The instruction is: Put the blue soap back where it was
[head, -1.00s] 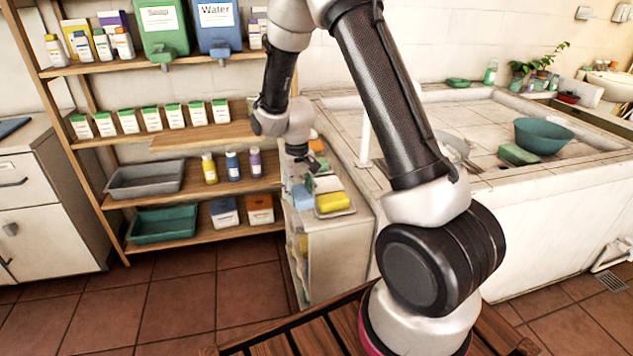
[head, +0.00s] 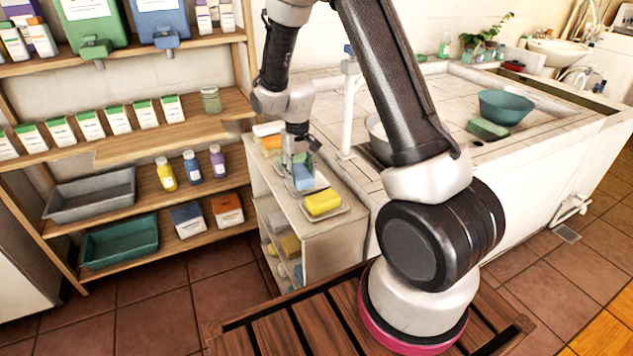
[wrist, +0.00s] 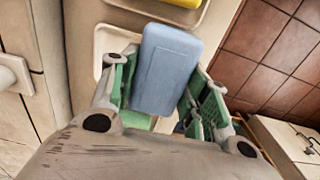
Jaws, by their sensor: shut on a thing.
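The blue soap (head: 303,177) is at the small stand's top, behind the yellow soap in the head view. My gripper (head: 299,165) points down and is shut on it. In the wrist view the blue soap (wrist: 165,70) sits between the green finger pads (wrist: 160,95). A white soap dish (wrist: 104,40) shows partly under and left of the soap; the soap covers the rest. Whether the soap touches the dish cannot be told.
A yellow soap (head: 323,201) lies on a dish in front; an orange item (head: 270,142) is behind on the stand (head: 349,183). A tall shelf (head: 215,190) stands left. A washbasin counter (head: 400,180) with a white post (head: 348,110) stands right.

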